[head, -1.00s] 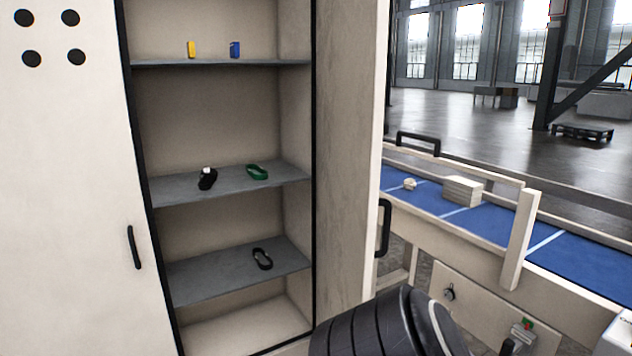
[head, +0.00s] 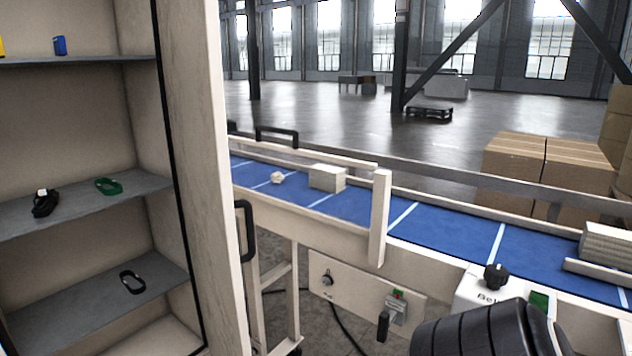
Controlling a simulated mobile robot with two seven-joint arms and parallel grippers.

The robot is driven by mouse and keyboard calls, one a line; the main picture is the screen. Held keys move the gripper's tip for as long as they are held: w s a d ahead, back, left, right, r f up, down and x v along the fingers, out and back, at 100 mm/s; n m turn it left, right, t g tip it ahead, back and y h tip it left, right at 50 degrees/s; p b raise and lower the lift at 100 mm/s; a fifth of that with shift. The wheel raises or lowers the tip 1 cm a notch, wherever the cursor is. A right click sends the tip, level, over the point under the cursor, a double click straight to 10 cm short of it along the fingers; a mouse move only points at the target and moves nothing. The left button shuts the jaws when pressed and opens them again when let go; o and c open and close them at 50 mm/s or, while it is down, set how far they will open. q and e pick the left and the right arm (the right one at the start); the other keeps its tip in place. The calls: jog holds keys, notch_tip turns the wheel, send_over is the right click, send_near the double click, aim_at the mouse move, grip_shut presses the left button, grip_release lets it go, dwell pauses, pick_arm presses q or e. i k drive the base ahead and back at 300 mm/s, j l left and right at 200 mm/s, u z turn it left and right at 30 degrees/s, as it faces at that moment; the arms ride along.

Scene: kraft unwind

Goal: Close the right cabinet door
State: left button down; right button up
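The right cabinet door (head: 208,150) stands open in the head view, seen nearly edge-on at the right side of the cabinet. Its black handle (head: 247,231) is on the door's outer side, facing the conveyor. The open cabinet shows shelves (head: 80,301) with small items on them. A black ribbed part of my arm is at the bottom right, in front of the conveyor and apart from the door. Neither gripper is in view.
A blue conveyor (head: 365,212) with a pale frame runs to the right of the door, with a control panel (head: 365,290) below it. A control box (head: 490,288) stands at lower right. Cardboard boxes (head: 546,165) stand behind the conveyor.

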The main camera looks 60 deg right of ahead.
aim_at(188, 33)
jog(key=z, duration=1.3)
